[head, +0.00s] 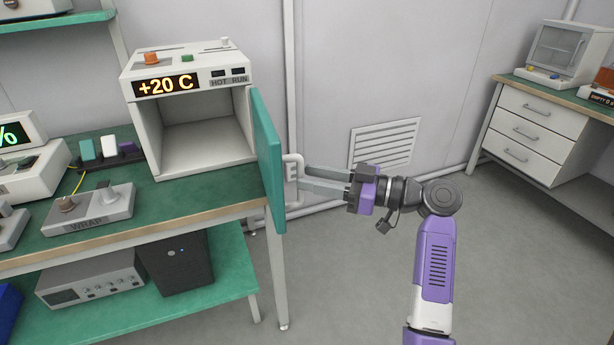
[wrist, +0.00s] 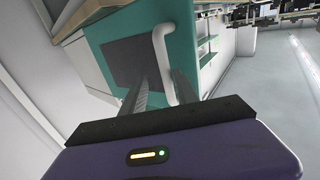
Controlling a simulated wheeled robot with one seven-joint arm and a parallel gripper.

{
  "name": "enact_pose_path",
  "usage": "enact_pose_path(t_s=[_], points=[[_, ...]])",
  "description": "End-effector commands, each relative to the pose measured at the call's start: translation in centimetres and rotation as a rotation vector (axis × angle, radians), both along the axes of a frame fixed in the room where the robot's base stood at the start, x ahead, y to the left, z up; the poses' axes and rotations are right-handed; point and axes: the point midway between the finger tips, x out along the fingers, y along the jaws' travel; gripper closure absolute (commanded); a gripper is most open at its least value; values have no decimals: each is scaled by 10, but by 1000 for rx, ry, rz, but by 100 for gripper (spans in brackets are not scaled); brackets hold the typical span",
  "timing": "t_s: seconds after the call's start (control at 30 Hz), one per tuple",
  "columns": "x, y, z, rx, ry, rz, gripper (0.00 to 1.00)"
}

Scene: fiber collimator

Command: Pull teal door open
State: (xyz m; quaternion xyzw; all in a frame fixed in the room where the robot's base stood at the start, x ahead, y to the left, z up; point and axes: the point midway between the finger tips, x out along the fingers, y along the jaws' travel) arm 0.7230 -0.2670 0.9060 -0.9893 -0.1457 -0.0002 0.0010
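The teal door (head: 268,160) of the white box oven stands swung wide open, its outer face toward my gripper. A white loop handle (head: 291,168) sticks out from that face. In the wrist view, the teal door (wrist: 184,48) shows a dark panel, with the handle (wrist: 160,50) beside it. My gripper (head: 304,177) reaches from the right, with its fingertips at the handle. The fingers are parted, with a gap wider than the handle bar. In the wrist view, the handle's lower part lies between the fingers (wrist: 160,82), nearer the right one; contact is unclear.
The oven (head: 190,75) reads +20 C and its cavity is empty. It stands on a green-topped bench (head: 120,215) with a WRAP control box (head: 88,210). Open floor (head: 340,285) lies right of the bench. A drawer cabinet (head: 530,125) stands at far right.

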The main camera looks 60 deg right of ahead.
Motion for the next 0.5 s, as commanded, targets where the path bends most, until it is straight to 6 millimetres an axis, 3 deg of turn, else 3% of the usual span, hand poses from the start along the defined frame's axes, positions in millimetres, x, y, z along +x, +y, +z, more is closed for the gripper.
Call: enact_pose_path(t_s=[0.2, 0.5], points=[[-36, -12, 0, 1, 1, -5, 64], [-57, -18, 0, 1, 1, -2, 64]])
